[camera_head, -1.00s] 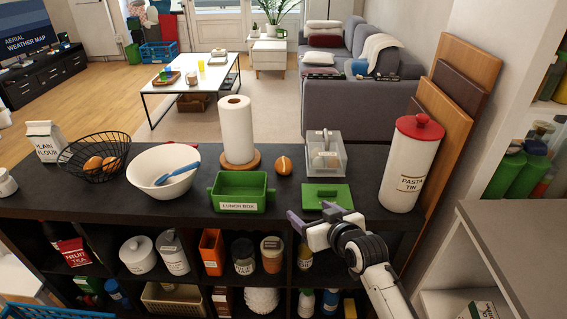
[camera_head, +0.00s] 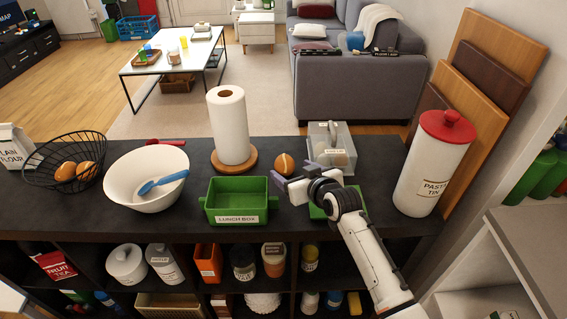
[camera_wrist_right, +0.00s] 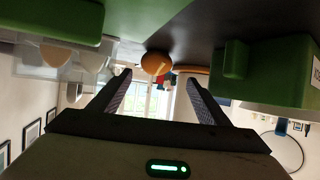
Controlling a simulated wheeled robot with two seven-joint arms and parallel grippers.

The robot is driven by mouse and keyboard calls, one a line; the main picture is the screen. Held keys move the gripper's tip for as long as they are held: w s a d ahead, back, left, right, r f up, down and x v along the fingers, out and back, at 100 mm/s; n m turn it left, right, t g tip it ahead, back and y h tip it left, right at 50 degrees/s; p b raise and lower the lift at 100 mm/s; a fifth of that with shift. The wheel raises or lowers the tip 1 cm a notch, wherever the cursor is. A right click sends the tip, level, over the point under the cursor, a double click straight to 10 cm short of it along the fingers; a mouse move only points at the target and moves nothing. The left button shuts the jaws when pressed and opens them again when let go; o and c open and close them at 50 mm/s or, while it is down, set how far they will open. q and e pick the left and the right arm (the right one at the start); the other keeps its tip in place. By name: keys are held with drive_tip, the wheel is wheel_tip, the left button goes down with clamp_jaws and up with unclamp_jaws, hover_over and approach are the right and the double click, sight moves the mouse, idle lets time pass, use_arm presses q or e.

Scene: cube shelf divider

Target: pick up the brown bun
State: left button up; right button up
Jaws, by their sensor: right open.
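A brown bun (camera_head: 285,164) with a pale stripe on top sits on the dark shelf top, right of the paper towel roll and behind the green lunch box. My right gripper (camera_head: 278,178) is open and empty, just in front of the bun and low over the shelf top. In the right wrist view the bun (camera_wrist_right: 156,63) shows beyond the two spread fingers (camera_wrist_right: 157,90), apart from them. More brown buns (camera_head: 75,171) lie in the black wire basket at the left. My left gripper does not show.
The green lunch box (camera_head: 236,216) stands left of my gripper. Its green lid (camera_head: 318,212) lies under my right arm. A clear container (camera_head: 331,144) is close right of the bun; the paper towel roll (camera_head: 229,125) is left. A pasta tin (camera_head: 432,165) stands farther right.

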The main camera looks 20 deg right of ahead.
sight(287, 165)
drive_tip(key=shift+d+b+x, duration=0.15)
drive_tip(key=shift+b+x, duration=0.1)
drive_tip(key=shift+x, duration=1.45)
drive_tip(key=shift+d+b+x, duration=0.2)
drive_tip(key=shift+x, duration=1.5)
drive_tip(key=shift+f, duration=0.1)
drive_tip(key=shift+c, duration=0.4)
drive_tip(key=c, duration=1.1)
